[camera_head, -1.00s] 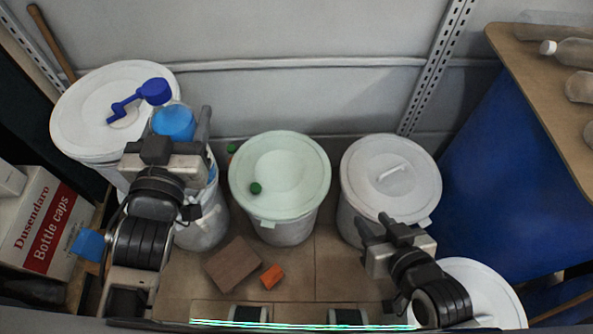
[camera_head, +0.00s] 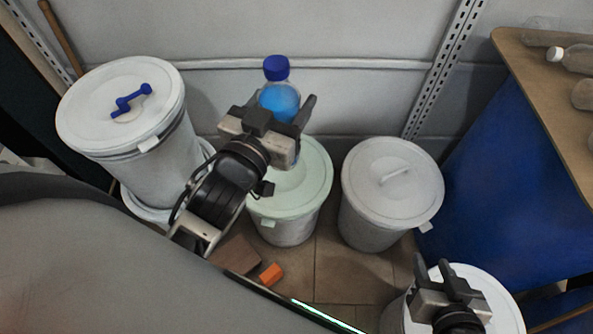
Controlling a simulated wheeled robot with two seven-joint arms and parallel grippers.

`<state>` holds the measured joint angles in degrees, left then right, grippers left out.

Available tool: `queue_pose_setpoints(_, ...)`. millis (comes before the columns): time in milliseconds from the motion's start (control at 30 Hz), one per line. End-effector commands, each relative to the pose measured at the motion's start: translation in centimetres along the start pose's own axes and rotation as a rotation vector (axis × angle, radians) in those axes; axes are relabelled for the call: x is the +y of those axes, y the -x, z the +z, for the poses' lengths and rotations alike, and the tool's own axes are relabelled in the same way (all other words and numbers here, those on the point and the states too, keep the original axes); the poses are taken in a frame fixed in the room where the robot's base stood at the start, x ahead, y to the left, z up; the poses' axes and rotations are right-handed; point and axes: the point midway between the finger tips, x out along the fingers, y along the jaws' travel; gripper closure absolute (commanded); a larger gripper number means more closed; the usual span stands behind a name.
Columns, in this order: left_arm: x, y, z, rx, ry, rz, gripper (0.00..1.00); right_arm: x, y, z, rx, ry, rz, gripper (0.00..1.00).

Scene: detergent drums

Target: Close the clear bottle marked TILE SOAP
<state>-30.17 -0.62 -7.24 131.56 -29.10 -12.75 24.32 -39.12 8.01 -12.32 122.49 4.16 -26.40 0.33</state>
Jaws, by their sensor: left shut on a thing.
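My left gripper (camera_head: 277,110) is shut on a clear bottle (camera_head: 279,99) with blue liquid inside and holds it upright above the pale green drum lid (camera_head: 316,180). A dark blue cap (camera_head: 276,68) sits on top of the bottle's neck; I cannot tell how tightly. No marking is readable, and the bottle's lower part is hidden behind the gripper. My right gripper (camera_head: 432,268) is open and empty, over the white drum (camera_head: 487,281) at the bottom right.
A white drum at the left has a lid (camera_head: 85,108) with a blue crank-shaped piece (camera_head: 132,98) on it. A grey-white drum (camera_head: 372,210) stands right of the green-lidded one. Bottles (camera_head: 575,57) lie on a shelf (camera_head: 540,90) at the right. An orange block (camera_head: 271,274) lies on the floor.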

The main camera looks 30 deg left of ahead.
Motion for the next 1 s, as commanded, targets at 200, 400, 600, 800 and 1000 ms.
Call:
queue_pose_setpoints(200,0.1,-0.3,1.5,0.007,-0.001,0.011,1.0,0.0,-0.9,0.8,0.012,0.003,-0.009,0.45)
queue_pose_setpoints(400,-0.1,-1.2,6.9,0.009,0.002,0.035,1.0,-0.6,-3.6,3.1,0.064,-0.002,-0.049,0.45)
queue_pose_setpoints(600,-0.5,-2.3,12.6,0.009,0.002,0.066,1.0,-1.6,-6.3,5.2,0.129,-0.009,-0.105,0.45)
queue_pose_setpoints(800,-0.8,-3.4,17.8,0.005,0.001,0.094,1.0,-2.6,-8.3,7.1,0.188,-0.016,-0.161,0.45)
queue_pose_setpoints(1000,-1.1,-4.1,20.9,0.001,-0.003,0.113,1.0,-3.3,-9.3,8.3,0.227,-0.023,-0.202,0.45)
